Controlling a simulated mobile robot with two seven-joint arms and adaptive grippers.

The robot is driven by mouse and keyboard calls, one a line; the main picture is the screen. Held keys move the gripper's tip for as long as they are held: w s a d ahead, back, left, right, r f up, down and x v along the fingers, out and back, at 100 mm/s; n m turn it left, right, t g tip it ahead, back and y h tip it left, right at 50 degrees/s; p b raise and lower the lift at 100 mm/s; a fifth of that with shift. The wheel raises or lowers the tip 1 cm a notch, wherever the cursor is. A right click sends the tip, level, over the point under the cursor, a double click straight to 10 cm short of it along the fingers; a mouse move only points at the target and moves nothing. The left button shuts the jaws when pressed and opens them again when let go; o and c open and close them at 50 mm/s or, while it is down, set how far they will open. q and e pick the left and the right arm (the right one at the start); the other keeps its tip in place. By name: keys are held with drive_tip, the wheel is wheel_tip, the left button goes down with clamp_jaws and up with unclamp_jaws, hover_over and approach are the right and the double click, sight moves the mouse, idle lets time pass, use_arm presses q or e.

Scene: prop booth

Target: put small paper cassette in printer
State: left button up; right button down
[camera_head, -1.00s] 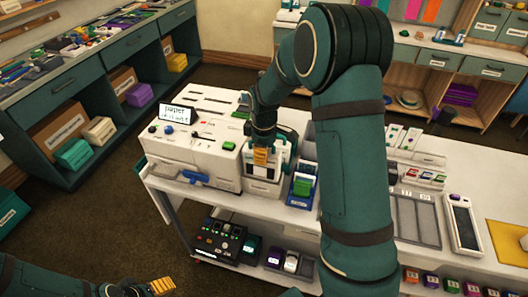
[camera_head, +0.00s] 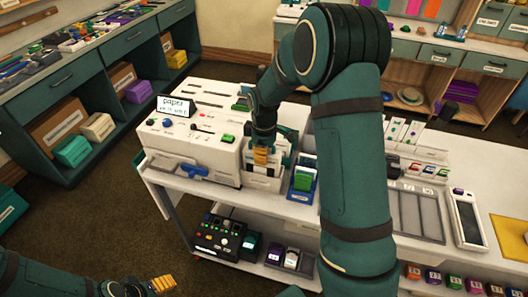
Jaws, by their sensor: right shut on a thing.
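The printer (camera_head: 188,148) is a white machine with a small lit screen, green and blue buttons and a blue handle on its front. It stands at the left end of the white bench. My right gripper (camera_head: 261,156) reaches down just right of the printer. Its orange fingers are shut on a pale thing, seemingly the small paper cassette, mostly hidden by the fingers and by the white holder (camera_head: 262,182) at that spot. I cannot tell whether it is clear of the holder. My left gripper (camera_head: 163,284) is low at the bottom left, away from the bench; its opening is unclear.
A blue holder (camera_head: 302,186) with green-topped contents stands close to the right of my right gripper. Grey trays (camera_head: 415,213) and a handheld device (camera_head: 465,222) lie farther right. A black control box (camera_head: 220,238) sits on the shelf below. The floor at left is free.

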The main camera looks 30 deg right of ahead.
drive_tip(key=shift+f+b, duration=0.85)
drive_tip(key=shift+f, duration=0.35)
drive_tip(key=shift+f, duration=0.15)
drive_tip(key=shift+c, duration=2.4)
unclamp_jaws()
wheel_tip(320, 180, up, 12)
